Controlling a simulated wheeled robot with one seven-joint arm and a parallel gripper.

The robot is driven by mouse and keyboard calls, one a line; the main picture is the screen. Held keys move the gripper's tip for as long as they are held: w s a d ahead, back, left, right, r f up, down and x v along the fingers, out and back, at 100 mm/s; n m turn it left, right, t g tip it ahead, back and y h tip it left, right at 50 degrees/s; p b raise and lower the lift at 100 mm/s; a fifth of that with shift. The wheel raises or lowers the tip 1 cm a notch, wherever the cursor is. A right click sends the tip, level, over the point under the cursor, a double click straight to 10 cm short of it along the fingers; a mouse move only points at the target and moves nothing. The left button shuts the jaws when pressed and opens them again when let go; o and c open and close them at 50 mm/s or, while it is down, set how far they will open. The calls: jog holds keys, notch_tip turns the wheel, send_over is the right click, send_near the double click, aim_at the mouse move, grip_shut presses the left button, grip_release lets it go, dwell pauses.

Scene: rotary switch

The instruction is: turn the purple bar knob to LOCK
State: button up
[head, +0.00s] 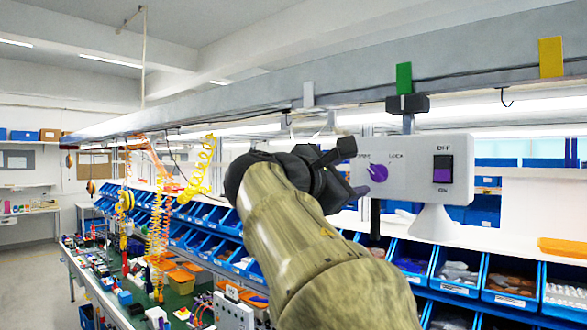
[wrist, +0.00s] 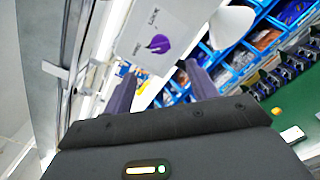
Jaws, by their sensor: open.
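The purple bar knob (head: 377,172) is on the front of a white box (head: 420,202), below two small labels. The right label seems to read LOCK; the left one is partly hidden by my gripper. The knob's narrow end seems to point up-left in the head view, away from LOCK, but it is small there. My gripper (head: 352,170) is just left of the knob, with its fingers spread. In the wrist view, the knob (wrist: 158,44) lies beyond and between the open fingertips (wrist: 160,84), apart from both. Nothing is held.
A white cone (head: 433,222) sticks out under the box. Blue bins (head: 458,268) line the shelf below, and a metal rail (head: 330,85) runs above.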

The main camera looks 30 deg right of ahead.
aim_at(375, 173)
jog(key=p+x, duration=0.3)
jog(key=x, duration=0.7)
jog(key=shift+d+r, duration=0.15)
jog(key=shift+w+d+p, duration=0.25)
jog(key=shift+d+p, duration=0.1)
jog(key=shift+d, duration=0.2)
jog(key=c, duration=1)
